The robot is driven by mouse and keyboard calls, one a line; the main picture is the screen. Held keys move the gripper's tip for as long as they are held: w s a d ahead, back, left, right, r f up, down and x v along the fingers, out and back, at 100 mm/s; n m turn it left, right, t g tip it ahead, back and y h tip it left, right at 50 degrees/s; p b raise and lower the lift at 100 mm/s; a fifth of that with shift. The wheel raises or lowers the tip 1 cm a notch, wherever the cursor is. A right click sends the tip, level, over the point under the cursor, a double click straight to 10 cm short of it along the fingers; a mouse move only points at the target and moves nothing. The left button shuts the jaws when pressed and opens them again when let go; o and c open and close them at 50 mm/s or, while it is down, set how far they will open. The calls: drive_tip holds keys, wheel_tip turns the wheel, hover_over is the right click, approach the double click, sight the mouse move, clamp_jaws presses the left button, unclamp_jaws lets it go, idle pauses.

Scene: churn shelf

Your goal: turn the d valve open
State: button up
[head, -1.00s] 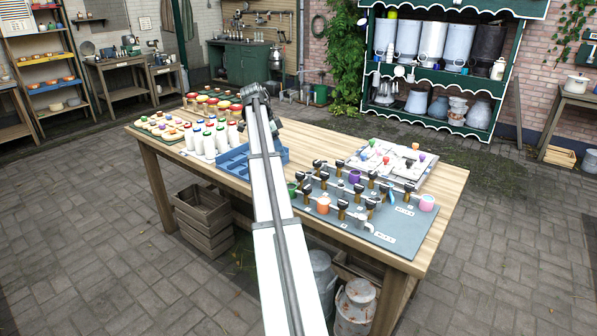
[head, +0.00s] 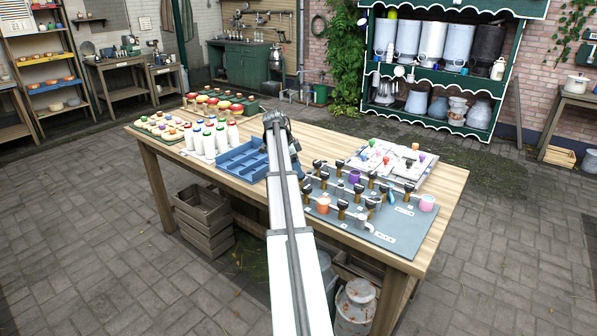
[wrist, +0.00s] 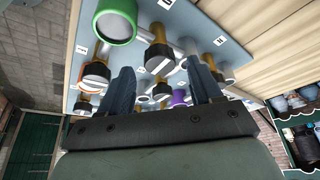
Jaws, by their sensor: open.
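The valve board (head: 375,239) is a grey-blue panel at the right of the wooden table, with several black-handled brass valves. In the wrist view the board (wrist: 200,18) fills the upper middle. My gripper (wrist: 161,76) is open, with its two dark fingers pointing at the board. One valve (wrist: 159,55) shows between and just beyond the fingers; another valve (wrist: 96,72) is to the left and one (wrist: 217,68) to the right. Nothing is held. The small letter labels are too unclear to tell which valve is d. In the head view my arm hides the fingers.
On the table are a blue crate (head: 240,162), white bottles (head: 209,145) and a white tray board (head: 393,162) with coloured pieces. An orange cup (head: 323,205) and pink cup (head: 427,203) are on the valve board.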

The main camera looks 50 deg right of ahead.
drive_tip(key=shift+x, duration=0.85)
drive_tip(key=shift+c, duration=0.3)
drive_tip(key=c, duration=1)
